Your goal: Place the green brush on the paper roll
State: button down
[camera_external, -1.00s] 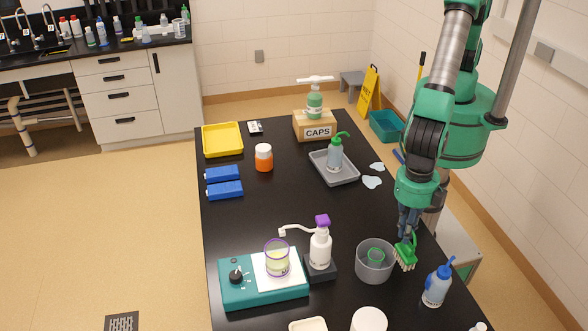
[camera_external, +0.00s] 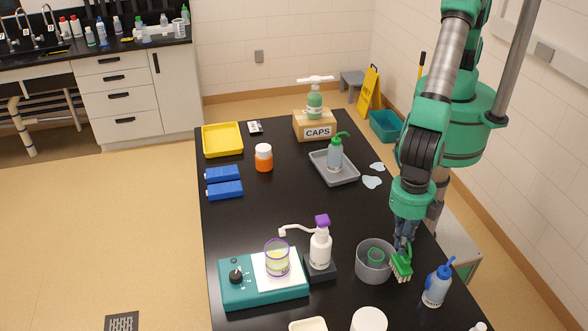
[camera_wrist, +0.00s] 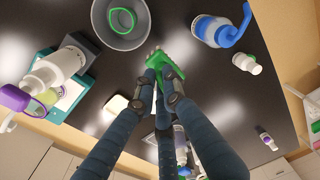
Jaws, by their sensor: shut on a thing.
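The green brush (camera_external: 401,264) has pale bristles pointing down. My gripper (camera_external: 404,246) is shut on it and holds it beside the right rim of the grey pot; I cannot tell its exact height over the black table. In the wrist view the brush (camera_wrist: 168,66) sits between the fingertips (camera_wrist: 160,74), partly covered by them. A white round-topped thing (camera_external: 369,320), which may be the paper roll, stands at the near edge of the external view and is cut off there.
The grey pot (camera_external: 366,262) with a green ring inside is left of the brush. A blue-capped bottle (camera_external: 437,287) is to its right. A white pump bottle with a purple top (camera_external: 320,249) and a teal stirrer (camera_external: 262,291) stand further left. The middle of the table is clear.

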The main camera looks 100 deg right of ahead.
jog(key=w+a+f+p, duration=0.1)
jog(key=w+a+p, duration=0.1)
jog(key=w+a, duration=0.6)
jog(key=shift+w+a, duration=0.2)
jog(key=shift+a, duration=0.4)
jog(key=shift+f, duration=0.2)
jog(key=shift+f+p, duration=0.45)
jog(key=shift+f, duration=1.15)
jog(key=shift+f, duration=0.1)
jog(key=c, duration=2.3)
grip_release()
jog(key=shift+f, duration=0.1)
jog(key=o, duration=0.5)
jog(key=shift+c, duration=0.2)
